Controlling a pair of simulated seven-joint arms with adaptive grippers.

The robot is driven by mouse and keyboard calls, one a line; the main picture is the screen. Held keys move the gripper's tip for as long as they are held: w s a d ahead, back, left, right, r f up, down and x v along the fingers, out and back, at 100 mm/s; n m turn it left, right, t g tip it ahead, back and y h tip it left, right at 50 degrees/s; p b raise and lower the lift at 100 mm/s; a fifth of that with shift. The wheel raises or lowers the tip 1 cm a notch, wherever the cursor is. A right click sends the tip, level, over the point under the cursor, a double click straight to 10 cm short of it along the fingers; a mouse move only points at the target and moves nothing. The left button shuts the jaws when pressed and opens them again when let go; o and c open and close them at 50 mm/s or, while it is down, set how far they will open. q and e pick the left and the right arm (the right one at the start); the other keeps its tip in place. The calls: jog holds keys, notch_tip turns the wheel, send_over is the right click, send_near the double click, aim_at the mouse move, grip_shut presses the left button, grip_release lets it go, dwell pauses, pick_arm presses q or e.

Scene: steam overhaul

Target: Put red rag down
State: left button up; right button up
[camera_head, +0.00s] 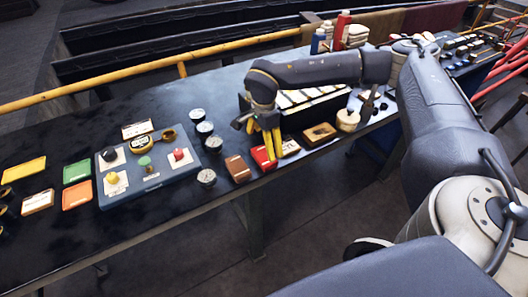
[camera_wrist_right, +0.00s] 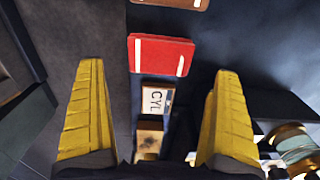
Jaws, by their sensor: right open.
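The red rag (camera_head: 262,157) looks like a flat, folded red rectangle with a white stripe. It lies on the dark bench near the front edge, partly behind my right gripper (camera_head: 273,157) in the head view. In the right wrist view the rag (camera_wrist_right: 160,55) lies flat, beyond and between the spread yellow fingers. My right gripper (camera_wrist_right: 162,72) is open with nothing between its fingers, pointing down at the bench. I cannot tell its exact height above the rag. My left gripper is not in view.
A brown block (camera_head: 237,168) lies left of the rag, with gauges (camera_head: 205,177) beyond it. A card marked CYL (camera_wrist_right: 157,98) and a wooden block (camera_head: 319,132) lie on the other side. A blue-grey tray (camera_head: 133,194) stands farther left. The bench's front edge is close.

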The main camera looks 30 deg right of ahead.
aim_at(264, 155)
jog(key=shift+r, duration=2.75)
